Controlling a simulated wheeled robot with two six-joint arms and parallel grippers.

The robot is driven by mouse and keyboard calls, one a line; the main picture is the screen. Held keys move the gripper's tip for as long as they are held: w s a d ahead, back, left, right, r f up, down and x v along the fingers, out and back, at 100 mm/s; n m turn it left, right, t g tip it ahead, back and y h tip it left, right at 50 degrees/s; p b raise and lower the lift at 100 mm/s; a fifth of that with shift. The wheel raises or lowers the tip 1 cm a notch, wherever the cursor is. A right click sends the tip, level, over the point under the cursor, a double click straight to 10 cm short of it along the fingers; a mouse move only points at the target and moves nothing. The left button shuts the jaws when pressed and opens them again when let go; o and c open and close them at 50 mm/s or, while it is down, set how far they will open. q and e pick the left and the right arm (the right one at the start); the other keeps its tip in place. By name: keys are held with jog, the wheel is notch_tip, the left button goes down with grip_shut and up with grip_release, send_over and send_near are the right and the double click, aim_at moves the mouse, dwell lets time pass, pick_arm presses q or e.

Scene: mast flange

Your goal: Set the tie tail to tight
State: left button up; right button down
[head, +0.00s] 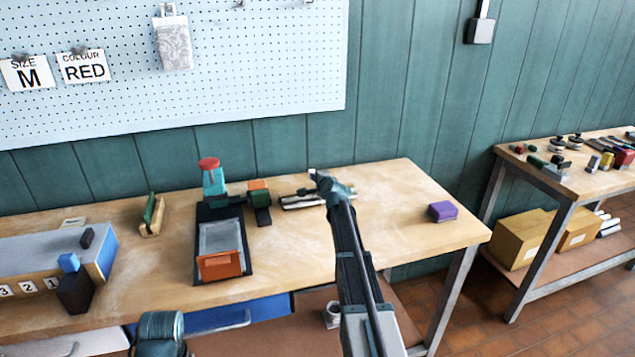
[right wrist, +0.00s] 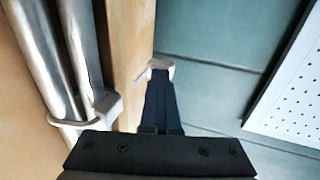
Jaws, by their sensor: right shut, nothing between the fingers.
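In the right wrist view, two shiny metal tubes (right wrist: 75,60) run side by side. A grey band (right wrist: 88,122), which looks like the tie, crosses them, with a raised end at its right; I cannot clearly tell the tail. My right gripper (right wrist: 160,70) is shut and empty, its pale tips right of the tubes and apart from the band in the picture. In the head view, my right arm reaches over the bench to the metal tubes (head: 300,201) at the back; its wrist partly hides them, and its fingertips are hard to make out. My left gripper is not in view.
Left of the tubes on the bench (head: 400,215) stand a teal device with a red knob (head: 209,164) and a dark tray with an orange front (head: 219,265). A purple block (head: 442,211) lies right. Bare wood surrounds it. A pegboard (head: 250,60) hangs behind.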

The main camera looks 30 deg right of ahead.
dwell(0.3)
jog(key=s, duration=0.2)
jog(key=s+a, duration=0.1)
jog(key=s, duration=0.1)
jog(key=p+v, duration=0.3)
jog(key=v, duration=0.7)
